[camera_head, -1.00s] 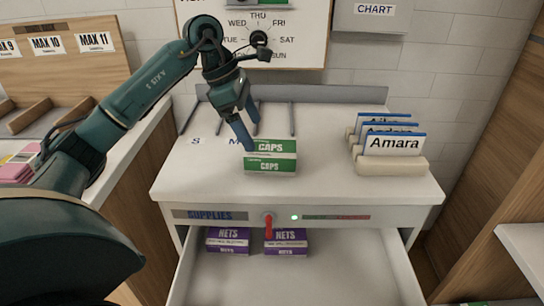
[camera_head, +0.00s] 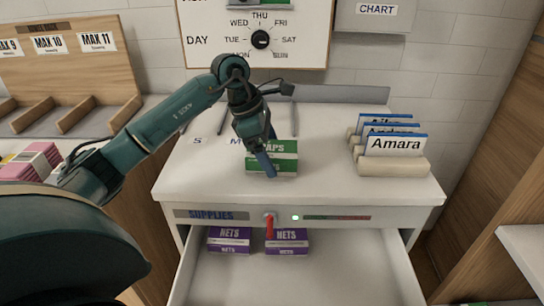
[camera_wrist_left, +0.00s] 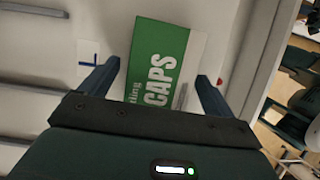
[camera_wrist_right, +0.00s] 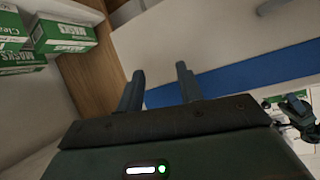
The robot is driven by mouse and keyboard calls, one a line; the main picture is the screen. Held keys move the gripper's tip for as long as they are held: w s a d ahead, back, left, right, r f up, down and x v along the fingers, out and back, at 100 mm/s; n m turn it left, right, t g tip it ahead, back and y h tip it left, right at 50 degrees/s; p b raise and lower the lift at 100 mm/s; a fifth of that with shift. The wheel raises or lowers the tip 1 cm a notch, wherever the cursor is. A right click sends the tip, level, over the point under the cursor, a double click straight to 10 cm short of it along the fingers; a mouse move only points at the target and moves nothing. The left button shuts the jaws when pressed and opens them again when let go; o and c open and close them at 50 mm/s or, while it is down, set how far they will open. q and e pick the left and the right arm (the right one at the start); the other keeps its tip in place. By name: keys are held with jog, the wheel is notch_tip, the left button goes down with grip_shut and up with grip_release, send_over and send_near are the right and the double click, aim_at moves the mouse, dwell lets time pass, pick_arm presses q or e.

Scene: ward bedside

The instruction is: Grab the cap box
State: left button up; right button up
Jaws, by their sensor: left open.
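The green and white cap box (camera_head: 286,164) stands on the white top of the supplies cabinet, partly hidden behind my left gripper in the head view. My left gripper (camera_head: 270,166) reaches down in front of it. In the left wrist view the cap box (camera_wrist_left: 160,62) shows between and beyond the two spread fingers of my left gripper (camera_wrist_left: 159,82), which are open and empty. My right gripper (camera_wrist_right: 160,82) shows only in its own wrist view, with its two fingers apart and nothing between them.
The open drawer (camera_head: 330,280) below holds two purple nets boxes (camera_head: 287,242). Name cards (camera_head: 394,145) stand in a holder on the cabinet's right. Low dividers stand behind the cap box. In the right wrist view, green mask boxes (camera_wrist_right: 62,36) sit at upper left.

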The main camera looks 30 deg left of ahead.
pick_arm(q)
jog(key=shift+f, duration=0.25)
dwell(0.4)
jog(key=c, duration=1.1)
